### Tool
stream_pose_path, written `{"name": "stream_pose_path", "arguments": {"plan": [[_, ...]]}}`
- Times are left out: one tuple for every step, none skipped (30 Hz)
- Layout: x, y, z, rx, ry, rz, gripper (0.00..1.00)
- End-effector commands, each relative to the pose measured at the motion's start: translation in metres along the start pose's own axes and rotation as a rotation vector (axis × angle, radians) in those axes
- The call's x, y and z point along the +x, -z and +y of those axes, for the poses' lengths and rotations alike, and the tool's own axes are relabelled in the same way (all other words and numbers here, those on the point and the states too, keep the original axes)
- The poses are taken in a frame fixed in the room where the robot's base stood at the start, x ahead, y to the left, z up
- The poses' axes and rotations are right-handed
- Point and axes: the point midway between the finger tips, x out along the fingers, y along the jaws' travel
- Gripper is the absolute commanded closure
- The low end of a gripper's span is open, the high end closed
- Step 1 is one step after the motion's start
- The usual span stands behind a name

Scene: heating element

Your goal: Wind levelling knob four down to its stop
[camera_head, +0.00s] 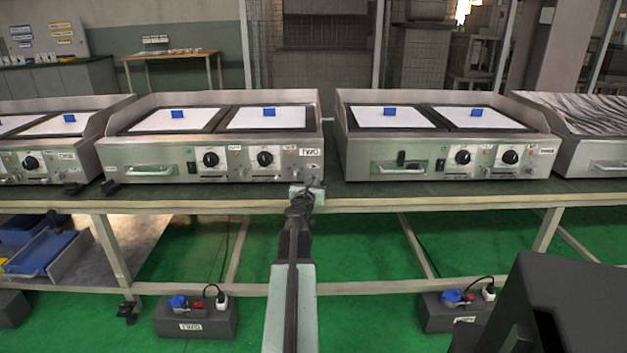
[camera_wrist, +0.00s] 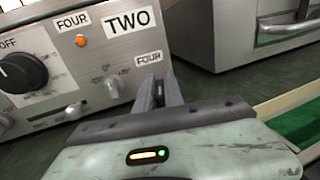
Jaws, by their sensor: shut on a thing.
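Griddle TWO (camera_head: 213,170) stands on the bench, with two white plates on top. Its front panel (camera_wrist: 90,60) fills the left of the wrist view. A small FOUR label (camera_wrist: 149,58) sits at the panel's lower right corner. My gripper (camera_wrist: 158,92) is directly below that label, shut on levelling knob four. The knob is almost wholly hidden by the jaws. In the head view my gripper (camera_head: 307,190) reaches the front right corner of griddle TWO at the bench edge.
A black dial (camera_wrist: 22,72) and a small grey knob (camera_wrist: 113,86) are on the panel left of my gripper. Another griddle (camera_head: 445,150) stands to the right across a narrow gap. The bench front edge (camera_head: 420,205) runs below. Green floor lies underneath.

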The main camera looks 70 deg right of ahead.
Motion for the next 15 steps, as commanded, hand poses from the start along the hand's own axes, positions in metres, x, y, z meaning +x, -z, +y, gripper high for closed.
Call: {"name": "stream_pose_path", "arguments": {"plan": [[-0.0022, 0.0004, 0.0003, 0.002, -0.046, 0.0, 1.0], [-0.0019, 0.0004, 0.0001, 0.002, -0.074, 0.0, 1.0], [-0.0017, 0.0004, -0.0001, 0.002, -0.112, 0.0, 1.0], [-0.0015, 0.0004, 0.0002, 0.002, -0.14, 0.0, 1.0], [-0.0012, 0.0004, -0.0001, 0.002, -0.169, 0.0, 1.0], [-0.0009, 0.0004, 0.0001, 0.002, -0.207, 0.0, 1.0], [-0.0006, 0.0004, 0.0001, 0.002, -0.235, 0.0, 1.0], [-0.0003, 0.0004, -0.0001, 0.002, -0.264, 0.0, 1.0], [0.0, 0.0004, 0.0003, 0.002, -0.302, 0.0, 1.0], [0.0003, 0.0004, 0.0, 0.001, -0.33, 0.0, 1.0], [0.0006, 0.0004, 0.0, 0.001, -0.358, 0.0, 1.0], [0.0008, 0.0004, 0.0003, 0.001, -0.397, 0.0, 1.0], [0.0012, 0.0004, -0.0001, 0.001, -0.425, 0.0, 1.0], [0.0015, 0.0004, 0.0002, 0.001, -0.453, 0.0, 1.0], [0.0018, 0.0004, 0.0002, 0.001, -0.492, 0.0, 1.0]]}}
